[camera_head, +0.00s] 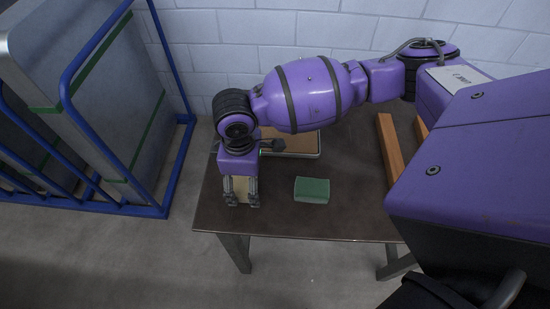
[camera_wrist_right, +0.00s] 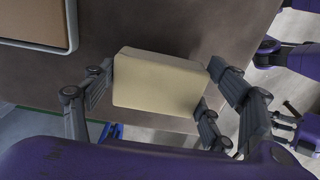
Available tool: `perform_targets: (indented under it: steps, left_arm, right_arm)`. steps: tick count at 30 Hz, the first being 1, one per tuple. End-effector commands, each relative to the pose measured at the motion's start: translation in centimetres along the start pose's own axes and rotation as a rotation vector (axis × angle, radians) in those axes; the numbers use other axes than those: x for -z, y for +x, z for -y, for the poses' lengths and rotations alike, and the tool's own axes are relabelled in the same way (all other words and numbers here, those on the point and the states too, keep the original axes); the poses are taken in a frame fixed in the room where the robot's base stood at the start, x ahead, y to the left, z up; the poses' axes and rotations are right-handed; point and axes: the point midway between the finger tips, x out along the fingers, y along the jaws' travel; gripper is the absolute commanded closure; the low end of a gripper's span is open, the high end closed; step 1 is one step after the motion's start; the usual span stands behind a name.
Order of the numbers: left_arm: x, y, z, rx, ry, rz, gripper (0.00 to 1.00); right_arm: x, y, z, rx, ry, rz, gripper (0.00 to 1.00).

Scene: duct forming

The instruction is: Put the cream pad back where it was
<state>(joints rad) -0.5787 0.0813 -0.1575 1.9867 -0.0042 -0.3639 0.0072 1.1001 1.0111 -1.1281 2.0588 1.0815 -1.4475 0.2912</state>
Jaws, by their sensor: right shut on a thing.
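The cream pad (camera_wrist_right: 158,80) is a pale, block-shaped piece between the fingers of my right gripper (camera_wrist_right: 155,100) in the right wrist view. In the head view the pad (camera_head: 242,188) shows between the fingers of my right gripper (camera_head: 242,196), near the table's front left corner. The gripper is shut on it and points down. I cannot tell whether the pad touches the table top.
A green block (camera_head: 312,190) lies right of the pad on the dark table (camera_head: 340,222). A pale-rimmed tray (camera_head: 305,155) lies behind, partly hidden by my arm. Wooden bars (camera_head: 390,148) lie to the right. A blue rack (camera_head: 160,211) with metal sheets stands left of the table.

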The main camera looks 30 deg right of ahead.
Motion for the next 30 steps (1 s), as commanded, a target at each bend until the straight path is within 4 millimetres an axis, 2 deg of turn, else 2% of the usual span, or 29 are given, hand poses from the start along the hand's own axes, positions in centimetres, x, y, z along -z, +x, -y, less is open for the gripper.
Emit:
perform_targets:
  steps: [1, 3, 14, 15, 18, 30]
  left_arm:
    - [-0.26, 0.09, -0.02, 0.000, 0.000, 0.003, 0.60]
    - [-0.26, 0.12, -0.02, 0.000, 0.000, 0.003, 0.60]
    - [0.32, 0.09, -0.09, 0.000, -0.002, -0.007, 0.60]
    - [0.28, 0.10, -0.09, 0.000, -0.002, -0.006, 0.60]
    - [0.27, 0.11, -0.09, 0.000, -0.002, -0.006, 0.60]
    - [0.08, 0.14, -0.10, 0.000, -0.002, -0.003, 0.60]
  right_arm:
    - [0.00, 0.94, 0.00, 0.001, 0.001, 0.001, 0.51]
    - [0.02, 1.40, -0.03, -0.001, 0.000, 0.000, 0.51]
    - [0.08, 1.59, -0.01, -0.002, 0.000, -0.002, 0.51]
    - [0.10, 1.55, -0.03, -0.002, -0.001, -0.002, 0.17]
    - [0.09, 1.55, -0.03, -0.002, -0.001, -0.002, 0.04]
    - [0.12, 1.34, -0.10, -0.004, -0.001, -0.003, 0.04]
